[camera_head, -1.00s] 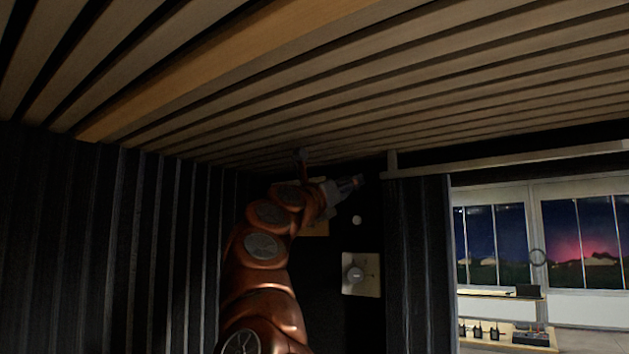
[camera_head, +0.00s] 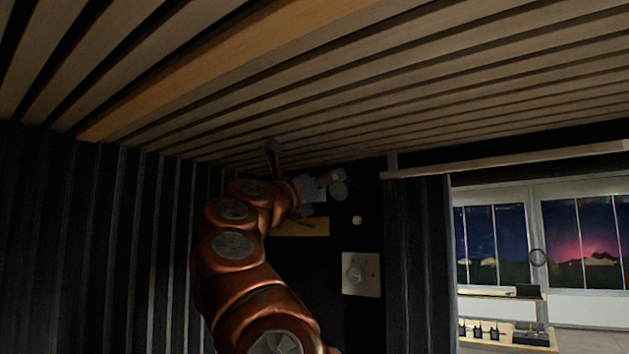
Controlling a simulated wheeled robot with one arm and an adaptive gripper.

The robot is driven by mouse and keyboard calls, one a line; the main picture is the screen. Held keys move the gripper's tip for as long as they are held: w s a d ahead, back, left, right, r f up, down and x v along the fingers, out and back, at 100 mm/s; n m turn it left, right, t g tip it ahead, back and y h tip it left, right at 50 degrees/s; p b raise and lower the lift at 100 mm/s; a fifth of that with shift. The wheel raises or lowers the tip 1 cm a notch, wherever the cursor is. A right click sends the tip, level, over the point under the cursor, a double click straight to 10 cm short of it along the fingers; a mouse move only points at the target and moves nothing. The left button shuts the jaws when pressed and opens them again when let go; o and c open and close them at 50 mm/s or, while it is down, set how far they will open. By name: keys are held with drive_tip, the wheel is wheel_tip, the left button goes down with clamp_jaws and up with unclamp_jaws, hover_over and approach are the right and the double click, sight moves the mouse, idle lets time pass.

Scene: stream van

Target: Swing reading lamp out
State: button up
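My copper-coloured arm reaches up from the bottom of the head view to the dark back wall under the ceiling. My gripper (camera_head: 325,184) is small and grey at its end, pointing right. Its fingers are dim and partly overlapped, so I cannot tell whether they are open or shut. A grey rounded disc (camera_head: 340,191) shows right at the fingertips; it may be the head of the reading lamp, but I cannot tell whether the gripper touches it. No lamp arm can be made out clearly; my arm may hide part of it.
The slatted wooden ceiling (camera_head: 420,75) is close above the arm. A pale panel with a knob (camera_head: 360,274) and a small white round fitting (camera_head: 357,220) are on the wall. Right of a dark curtain (camera_head: 420,265), a bright opening shows.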

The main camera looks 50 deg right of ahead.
drive_tip(key=shift+a, duration=1.5)
